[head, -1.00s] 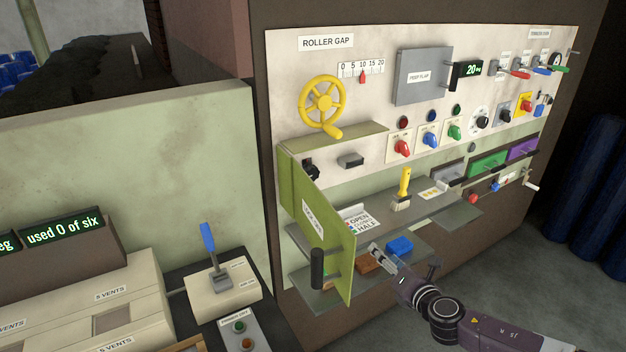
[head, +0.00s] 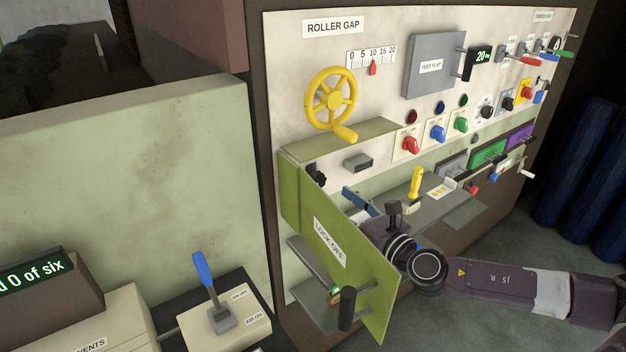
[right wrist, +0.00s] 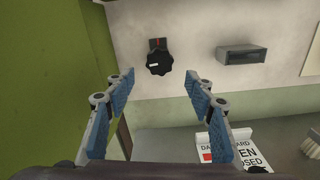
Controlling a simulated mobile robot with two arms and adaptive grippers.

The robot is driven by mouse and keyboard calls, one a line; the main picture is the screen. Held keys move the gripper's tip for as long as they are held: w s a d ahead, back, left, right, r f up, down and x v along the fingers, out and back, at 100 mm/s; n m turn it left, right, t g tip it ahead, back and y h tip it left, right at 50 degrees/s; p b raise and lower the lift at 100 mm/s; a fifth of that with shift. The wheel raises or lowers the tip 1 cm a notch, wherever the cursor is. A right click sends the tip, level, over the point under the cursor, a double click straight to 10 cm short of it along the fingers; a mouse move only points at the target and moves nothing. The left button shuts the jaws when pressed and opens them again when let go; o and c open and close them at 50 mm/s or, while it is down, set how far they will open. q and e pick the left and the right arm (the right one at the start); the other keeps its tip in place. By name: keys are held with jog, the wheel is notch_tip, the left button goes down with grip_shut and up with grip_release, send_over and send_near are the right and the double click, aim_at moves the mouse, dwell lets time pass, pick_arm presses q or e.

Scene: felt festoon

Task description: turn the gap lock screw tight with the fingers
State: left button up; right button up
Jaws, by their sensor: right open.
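The gap lock screw, a black lobed knob (right wrist: 158,62) with a red mark above it and a white mark on its face, is on the pale panel in the right wrist view. In the head view the dark knob (head: 316,174) is below the green shelf, beside the open door's hinge side. My right gripper (right wrist: 160,82) is open and empty, its blue-padded fingers spread on either side of the knob's position in the picture and apart from it. In the head view my right gripper (head: 357,201) is behind the green door, below and right of the knob. My left gripper is out of view.
A grey block (right wrist: 242,55) sits on the panel right of the knob. A sign (right wrist: 233,149) and a brush (head: 415,187) are on the shelf below. The yellow handwheel (head: 335,98) is above.

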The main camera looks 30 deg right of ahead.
aim_at(319, 184)
jog(key=w, duration=0.1)
jog(key=w+p, duration=0.1)
jog(key=w, duration=0.1)
jog(key=shift+w+a+r+p, duration=0.25)
jog(key=shift+r+p, duration=0.05)
jog(key=shift+r, duration=0.1)
jog(key=shift+w+a+f+p, duration=0.15)
jog(key=shift+w+p, duration=0.05)
jog(key=shift+w, duration=0.55)
jog(key=shift+w+a+f+p, duration=0.1)
jog(key=shift+w+p, duration=0.05)
jog(key=shift+w, duration=0.6)
jog(key=c, duration=1.2)
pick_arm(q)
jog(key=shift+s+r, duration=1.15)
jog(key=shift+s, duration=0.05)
pick_arm(e)
jog(key=shift+o, duration=0.2)
